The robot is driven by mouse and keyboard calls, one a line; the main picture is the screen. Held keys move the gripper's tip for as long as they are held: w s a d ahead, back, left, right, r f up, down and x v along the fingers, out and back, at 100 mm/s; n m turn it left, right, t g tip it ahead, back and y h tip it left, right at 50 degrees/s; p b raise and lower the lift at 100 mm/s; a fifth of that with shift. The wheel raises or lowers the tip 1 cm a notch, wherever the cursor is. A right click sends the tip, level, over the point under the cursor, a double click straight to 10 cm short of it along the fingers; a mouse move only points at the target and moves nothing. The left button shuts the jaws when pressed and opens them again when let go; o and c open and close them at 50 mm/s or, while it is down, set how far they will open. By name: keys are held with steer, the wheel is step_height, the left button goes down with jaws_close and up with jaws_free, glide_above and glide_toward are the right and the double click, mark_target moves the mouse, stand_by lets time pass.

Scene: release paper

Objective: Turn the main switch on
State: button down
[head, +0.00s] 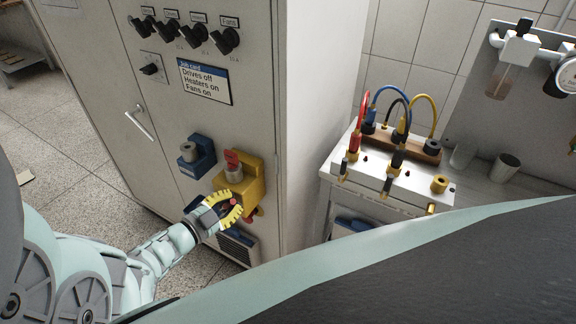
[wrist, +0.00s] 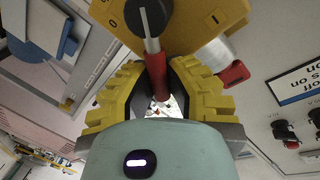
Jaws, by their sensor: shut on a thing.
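The main switch is a yellow box (head: 248,190) on the front of the grey cabinet, with a red key-like piece (head: 232,158) on its top. In the wrist view the yellow box (wrist: 200,15) has a black round hub (wrist: 148,14), with a 0 mark to its left and an I mark to its right. A lever with a red grip (wrist: 156,72) runs from the hub down between my fingers. My gripper (head: 232,206) is at the box, its yellow fingers shut around the red grip. The grip's far end is partly hidden by my gripper.
A blue box (head: 197,157) sits beside the yellow one. Above are several black knobs (head: 198,38) and a job card (head: 204,82) reading Drives off, Heaters on, Fans on. A cabinet handle (head: 138,122) is at left. A bench with a cabled panel (head: 400,180) stands at right.

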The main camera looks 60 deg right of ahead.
mark_target(220, 205)
steer(key=shift+w+r+n+g, duration=0.15)
steer(key=shift+w+n, duration=0.15)
steer(key=shift+n, duration=0.3)
steer(key=shift+w+r+n+g, duration=0.15)
steer(key=shift+w+n, duration=0.1)
steer(key=shift+n, duration=0.35)
steer(key=shift+w+n+h+b, duration=0.15)
steer(key=shift+n+h+b, duration=0.15)
steer(key=shift+n+b, duration=0.1)
steer(key=shift+w+a+r+n, duration=0.1)
steer(key=shift+w+n, duration=0.25)
steer(key=shift+n, duration=0.05)
steer(key=shift+w+n+b, duration=0.1)
steer(key=shift+n+b, duration=0.2)
steer(key=shift+b, duration=0.1)
steer(key=shift+w+a+n+h+b, duration=0.1)
steer(key=shift+w+n+h+b, duration=0.1)
steer(key=shift+w+n+b, duration=0.3)
steer(key=shift+w+n+h+b, duration=0.2)
steer(key=shift+n+b, duration=0.25)
steer(key=shift+n, duration=0.45)
steer(key=c, duration=0.9)
jaws_free()
steer(key=shift+r, duration=0.15)
steer(key=shift+c, duration=0.2)
